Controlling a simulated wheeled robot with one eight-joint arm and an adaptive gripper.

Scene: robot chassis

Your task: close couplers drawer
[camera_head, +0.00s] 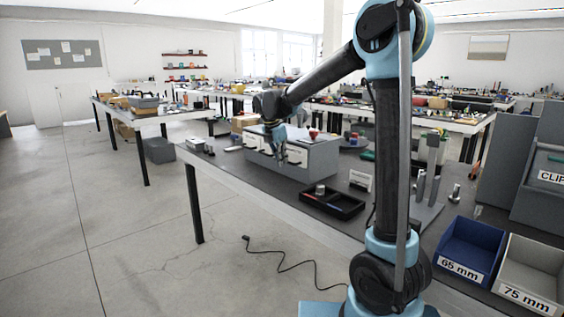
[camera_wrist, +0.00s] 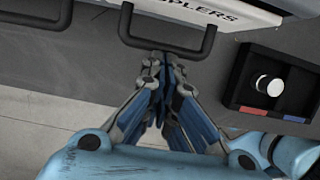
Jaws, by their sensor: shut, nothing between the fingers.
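The grey drawer unit (camera_head: 318,160) stands on the dark bench, with pale drawer fronts facing my gripper. In the wrist view the couplers drawer (camera_wrist: 268,14) is at the top, its label partly cut off to "PLERS". Its black bar handle (camera_wrist: 206,42) hangs in front of it. My gripper (camera_wrist: 163,62) is shut and empty, with its fingertips at the handle's lower bar; I cannot tell if they touch. In the head view my gripper (camera_head: 280,155) is in front of the unit and hides part of it. How far the drawer is out is unclear.
A black tray (camera_wrist: 234,94) holding a silver round part (camera_wrist: 270,85) lies right of my gripper; a second black handle (camera_wrist: 62,18) is at upper left. In the head view, blue (camera_head: 468,250) and grey (camera_head: 530,272) bins stand at right. Open floor lies left of the bench.

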